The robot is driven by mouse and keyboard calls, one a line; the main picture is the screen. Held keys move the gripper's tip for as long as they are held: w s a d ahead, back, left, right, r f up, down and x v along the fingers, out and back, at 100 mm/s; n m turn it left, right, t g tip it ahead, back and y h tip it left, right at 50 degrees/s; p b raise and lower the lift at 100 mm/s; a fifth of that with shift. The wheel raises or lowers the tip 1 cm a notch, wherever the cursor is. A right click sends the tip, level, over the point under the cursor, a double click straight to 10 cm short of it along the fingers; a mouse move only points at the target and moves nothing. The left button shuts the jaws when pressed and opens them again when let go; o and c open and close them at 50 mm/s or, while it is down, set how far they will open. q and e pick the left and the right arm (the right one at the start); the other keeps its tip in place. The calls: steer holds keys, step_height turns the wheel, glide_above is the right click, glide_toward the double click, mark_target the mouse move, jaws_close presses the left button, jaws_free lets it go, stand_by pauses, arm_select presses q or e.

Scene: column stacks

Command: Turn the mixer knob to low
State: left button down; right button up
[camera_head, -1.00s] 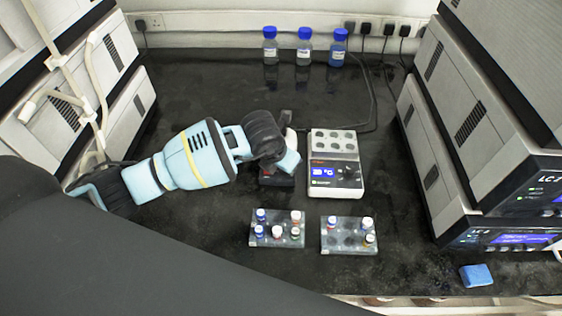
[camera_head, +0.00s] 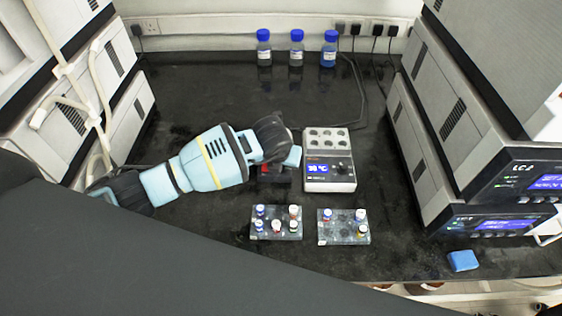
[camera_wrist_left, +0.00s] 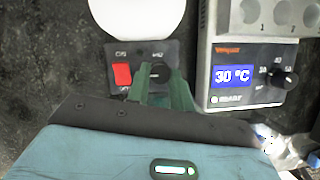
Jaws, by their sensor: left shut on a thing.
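The mixer is a small dark unit whose front panel (camera_wrist_left: 118,52) shows in the left wrist view, with a red rocker switch (camera_wrist_left: 122,74) at left and a dark round knob (camera_wrist_left: 157,72) at right. In the head view it is mostly hidden behind my left gripper (camera_head: 293,157); a bit of its red switch (camera_head: 265,168) shows. In the left wrist view the greenish fingers (camera_wrist_left: 166,92) of my left gripper are shut on the knob from the front. The fingers cover part of the knob and its scale, so its setting is unclear. My right gripper is not in view.
A heating block (camera_head: 331,172) reading 30 °C stands close right of the mixer. Two vial racks (camera_head: 276,234) (camera_head: 344,240) stand in front. Three blue-capped bottles (camera_head: 297,52) stand at the back. Instrument stacks flank the bench; a blue block (camera_head: 463,261) lies at front right.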

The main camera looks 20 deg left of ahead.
arm_select(q)
steer(key=c, duration=1.2)
jaws_free()
steer(key=shift+c, duration=0.2)
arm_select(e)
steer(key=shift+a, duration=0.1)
arm_select(q)
steer(key=p+v, duration=0.1)
steer(key=v, duration=0.7)
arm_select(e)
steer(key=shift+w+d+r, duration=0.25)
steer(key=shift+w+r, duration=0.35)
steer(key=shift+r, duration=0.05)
arm_select(q)
steer(key=shift+s+f, duration=0.1)
steer(key=shift+f, duration=0.05)
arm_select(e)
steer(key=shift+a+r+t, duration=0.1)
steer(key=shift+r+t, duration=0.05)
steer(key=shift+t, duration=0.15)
